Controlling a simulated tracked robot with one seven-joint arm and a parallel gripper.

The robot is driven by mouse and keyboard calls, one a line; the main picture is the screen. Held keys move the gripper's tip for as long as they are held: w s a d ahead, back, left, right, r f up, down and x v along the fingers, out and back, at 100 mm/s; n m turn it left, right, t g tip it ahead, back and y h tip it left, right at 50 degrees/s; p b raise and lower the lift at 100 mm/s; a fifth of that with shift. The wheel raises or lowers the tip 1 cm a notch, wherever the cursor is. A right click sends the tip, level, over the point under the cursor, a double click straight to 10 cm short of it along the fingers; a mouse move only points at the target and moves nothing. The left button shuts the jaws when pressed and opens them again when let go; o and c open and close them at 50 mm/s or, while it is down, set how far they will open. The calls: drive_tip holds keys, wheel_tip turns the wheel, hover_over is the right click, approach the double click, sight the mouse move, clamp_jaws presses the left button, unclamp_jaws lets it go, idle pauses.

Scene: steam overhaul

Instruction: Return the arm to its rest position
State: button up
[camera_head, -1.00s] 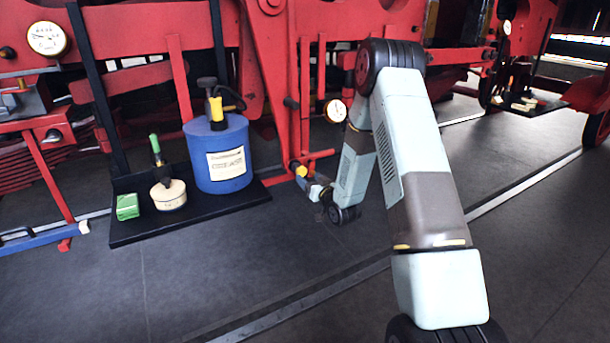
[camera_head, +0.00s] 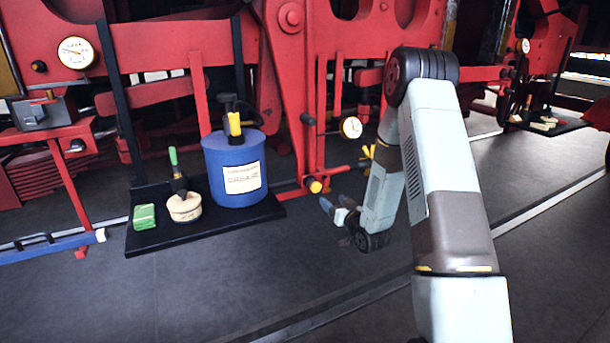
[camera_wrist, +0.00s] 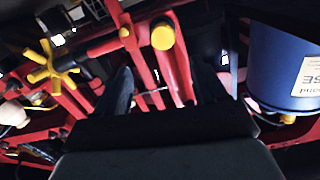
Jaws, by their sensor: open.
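My gripper (camera_head: 340,208) is at the end of my folded arm, low over the floor in front of the red frame, in the head view. In the wrist view its two dark fingers (camera_wrist: 160,92) are spread apart with nothing between them. A red rod with a yellow end cap (camera_head: 314,186) is just left of the gripper and apart from it. The same yellow cap (camera_wrist: 163,36) shows beyond the fingers in the wrist view. A yellow star-shaped handle (camera_head: 368,152) is partly hidden behind my arm; it shows whole at left in the wrist view (camera_wrist: 52,66).
A black tray (camera_head: 150,240) on the floor at left holds a blue grease drum (camera_head: 236,182), a pale tin with a green-handled brush (camera_head: 184,206) and a green block (camera_head: 144,216). Red machinery (camera_head: 290,60) with gauges stands behind. The dark floor (camera_head: 230,285) in front is clear.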

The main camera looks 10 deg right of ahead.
drive_tip(key=s+d+r+g+h, duration=0.1)
drive_tip(key=s+r+g+h, duration=0.3)
drive_tip(key=r, duration=0.6)
drive_tip(key=s+d+r+g+h, duration=0.15)
drive_tip(key=s+r, duration=0.35)
drive_tip(key=r, duration=0.6)
drive_tip(key=s+r+m+g, duration=0.1)
drive_tip(key=s+r, duration=0.3)
drive_tip(key=s, duration=1.2)
drive_tip(key=s+a+r+g, duration=0.1)
drive_tip(key=s+r+g, duration=0.3)
drive_tip(key=s, duration=1.2)
drive_tip(key=shift+a+r+m+g, duration=0.15)
drive_tip(key=shift+r+m+g, duration=0.2)
drive_tip(key=shift+r+m, duration=0.05)
